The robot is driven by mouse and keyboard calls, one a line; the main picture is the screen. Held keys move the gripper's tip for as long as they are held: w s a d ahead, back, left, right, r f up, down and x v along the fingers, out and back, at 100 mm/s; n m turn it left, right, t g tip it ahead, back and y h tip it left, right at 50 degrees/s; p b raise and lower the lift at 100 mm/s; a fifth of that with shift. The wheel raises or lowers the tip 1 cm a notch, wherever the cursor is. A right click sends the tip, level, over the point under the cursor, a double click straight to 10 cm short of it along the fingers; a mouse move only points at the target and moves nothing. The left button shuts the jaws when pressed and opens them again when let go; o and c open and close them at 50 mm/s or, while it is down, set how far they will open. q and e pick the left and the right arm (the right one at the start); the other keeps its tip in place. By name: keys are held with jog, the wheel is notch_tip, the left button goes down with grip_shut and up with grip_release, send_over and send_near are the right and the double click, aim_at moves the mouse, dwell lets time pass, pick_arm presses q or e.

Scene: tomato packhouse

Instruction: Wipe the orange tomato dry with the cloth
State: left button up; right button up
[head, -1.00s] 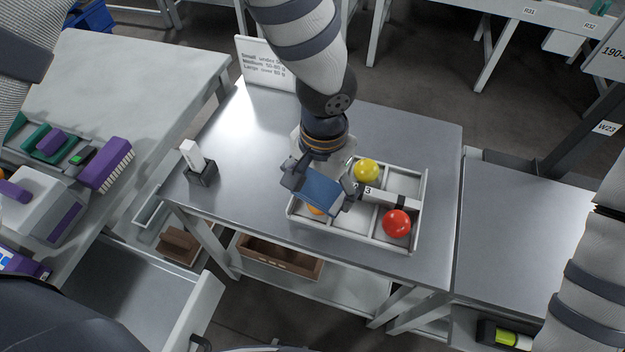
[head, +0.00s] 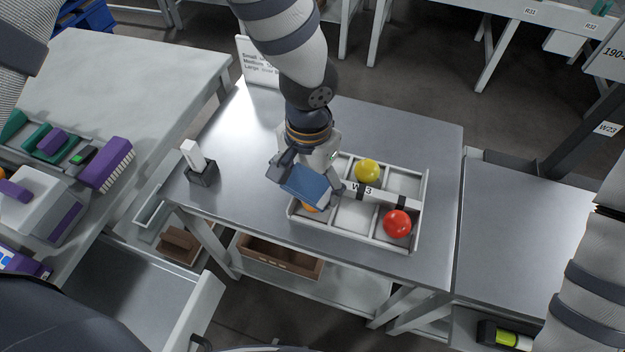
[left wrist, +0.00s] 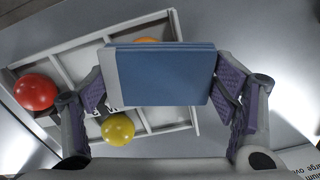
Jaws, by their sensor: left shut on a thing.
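My left gripper (head: 306,180) is shut on a folded blue cloth (head: 309,188) above the left part of a white divided tray (head: 384,247). The cloth (left wrist: 165,78) spans between the fingers in the left wrist view. The orange tomato (head: 309,209) lies in the tray's front-left compartment, mostly hidden by the cloth. Only a sliver of the orange tomato (left wrist: 147,40) shows past the cloth's edge in the left wrist view. I cannot tell whether cloth and tomato touch. My right gripper is out of view.
A yellow tomato (head: 368,171) and a red tomato (head: 397,223) sit in other compartments. A small dark holder (head: 202,174) with a white piece stands at the table's left. A sign (head: 257,65) stands behind. The table's right side is clear.

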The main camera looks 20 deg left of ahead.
pick_arm(q)
jog(key=shift+r, duration=3.55)
